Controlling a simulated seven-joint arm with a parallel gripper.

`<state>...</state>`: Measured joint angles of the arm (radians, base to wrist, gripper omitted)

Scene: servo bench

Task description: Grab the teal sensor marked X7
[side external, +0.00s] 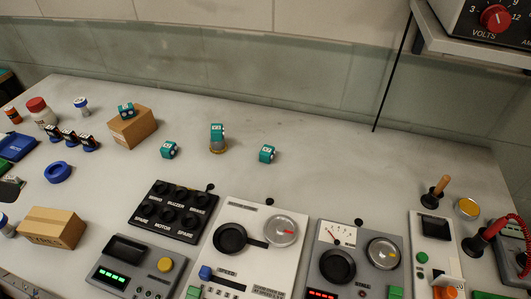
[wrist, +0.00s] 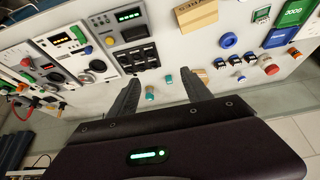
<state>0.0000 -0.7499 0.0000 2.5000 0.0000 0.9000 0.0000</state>
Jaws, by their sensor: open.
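Several small teal sensors with white labels are in the side external view. One sensor (side external: 126,110) sits on a cardboard box (side external: 133,130). The labels are too small to read, so I cannot tell which is X7. My gripper (wrist: 160,79) shows only in the wrist view, open, with teal sensors (wrist: 169,79) (wrist: 150,94) seen between its fingers, apart from them.
A black button panel (side external: 173,210) and meter panels (side external: 255,245) line the front of the bench. A second cardboard box (side external: 52,228), a blue ring (side external: 58,172) and a red-capped jar (side external: 40,112) are at left. The bench right of the sensors is clear.

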